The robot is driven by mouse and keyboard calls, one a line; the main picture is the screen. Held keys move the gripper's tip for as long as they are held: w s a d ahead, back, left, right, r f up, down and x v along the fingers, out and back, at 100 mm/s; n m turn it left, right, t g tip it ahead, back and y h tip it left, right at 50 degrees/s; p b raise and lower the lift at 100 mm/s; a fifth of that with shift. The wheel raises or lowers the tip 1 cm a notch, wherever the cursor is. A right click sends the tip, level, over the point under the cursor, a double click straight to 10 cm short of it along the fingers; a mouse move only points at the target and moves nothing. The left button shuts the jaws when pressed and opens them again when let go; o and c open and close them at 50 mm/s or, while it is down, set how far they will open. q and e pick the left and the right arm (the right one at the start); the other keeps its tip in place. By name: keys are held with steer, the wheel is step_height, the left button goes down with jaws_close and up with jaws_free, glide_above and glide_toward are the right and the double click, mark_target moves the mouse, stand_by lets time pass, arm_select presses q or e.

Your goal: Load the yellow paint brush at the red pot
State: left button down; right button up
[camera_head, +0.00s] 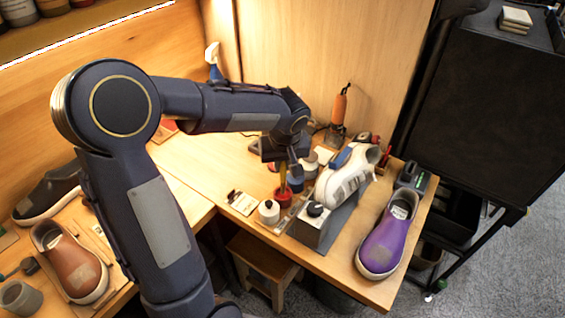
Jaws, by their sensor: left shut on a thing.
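My left gripper (281,160) is over the small pots on the workbench, pointing down. It is shut on the yellow paint brush (283,177), which hangs down with its lower end at the red pot (283,198). The bristles are hidden, and I cannot tell whether they touch the paint. The red pot stands on the bench, left of the white sneaker. My right gripper is not in view.
A white sneaker (347,176) sits on a grey stand close to the right of the pots. A purple shoe (386,240) lies near the right edge. A white bottle (268,212) stands just in front. Brown (69,262) and dark shoes are at left.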

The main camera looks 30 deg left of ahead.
arm_select(q)
steer(key=shift+f+b, duration=0.6)
steer(key=shift+b, duration=0.15)
stand_by(1.7)
steer(key=shift+r, duration=0.1)
steer(key=shift+r+p, duration=2.35)
steer(key=shift+r, duration=1.15)
steer(key=shift+f, duration=0.1)
